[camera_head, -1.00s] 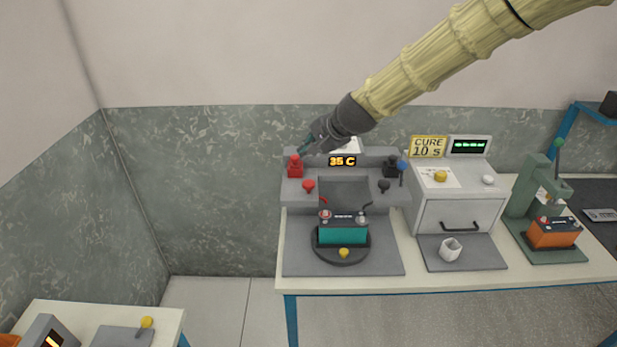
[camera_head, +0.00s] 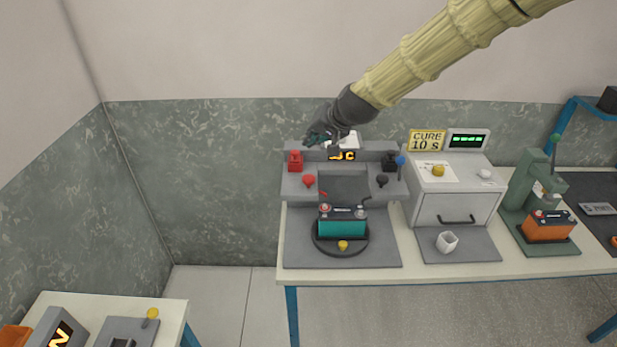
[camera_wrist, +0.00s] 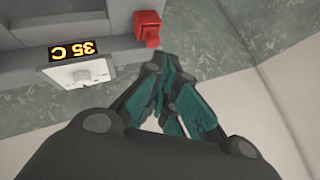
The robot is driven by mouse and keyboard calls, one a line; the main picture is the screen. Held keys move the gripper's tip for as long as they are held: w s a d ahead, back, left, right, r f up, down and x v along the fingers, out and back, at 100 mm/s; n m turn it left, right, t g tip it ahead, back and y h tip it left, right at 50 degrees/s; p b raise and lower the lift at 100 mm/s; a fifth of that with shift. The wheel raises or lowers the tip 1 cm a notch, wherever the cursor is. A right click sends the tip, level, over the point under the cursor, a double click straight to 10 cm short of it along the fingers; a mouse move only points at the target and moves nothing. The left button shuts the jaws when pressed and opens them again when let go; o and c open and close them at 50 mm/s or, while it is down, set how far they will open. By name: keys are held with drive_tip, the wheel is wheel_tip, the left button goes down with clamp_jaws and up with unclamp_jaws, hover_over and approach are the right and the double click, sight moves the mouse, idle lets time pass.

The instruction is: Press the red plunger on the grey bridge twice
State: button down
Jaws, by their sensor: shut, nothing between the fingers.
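The grey bridge (camera_head: 365,155) stands at the back of a bench station. A red mushroom-shaped plunger (camera_head: 308,181) is on its left front, and a red block with a knob (camera_head: 295,161) sits above it on the top left. The red block also shows in the wrist view (camera_wrist: 147,28). My gripper (camera_head: 311,138) has teal fingers and is shut and empty. It is above and behind the bridge's top, just right of the red block and apart from the plunger. In the wrist view the fingers (camera_wrist: 170,62) point up just below the red block. The mushroom plunger is not visible there.
A teal battery (camera_head: 342,228) sits on a round turntable under the bridge. Black knobs and a blue-topped lever (camera_head: 401,162) are on the bridge's right. A grey cure box (camera_head: 455,195) and green press (camera_head: 525,190) stand further right. Free wall space lies to the left.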

sight(312, 176)
drive_tip(key=shift+f, duration=0.1)
drive_tip(key=shift+f+b, duration=2.8)
drive_tip(key=shift+f, duration=1.5)
drive_tip(key=shift+f, duration=0.1)
drive_tip(key=shift+f, duration=0.3)
drive_tip(key=shift+s+f+b, duration=0.1)
drive_tip(key=shift+f+b, duration=0.7)
drive_tip(key=shift+f, duration=0.25)
drive_tip(key=shift+r, duration=0.2)
drive_tip(key=shift+r+p, duration=0.95)
drive_tip(key=shift+r, duration=0.35)
drive_tip(key=shift+r, duration=0.1)
drive_tip(key=shift+r+p, duration=1.6)
drive_tip(key=shift+r, duration=0.8)
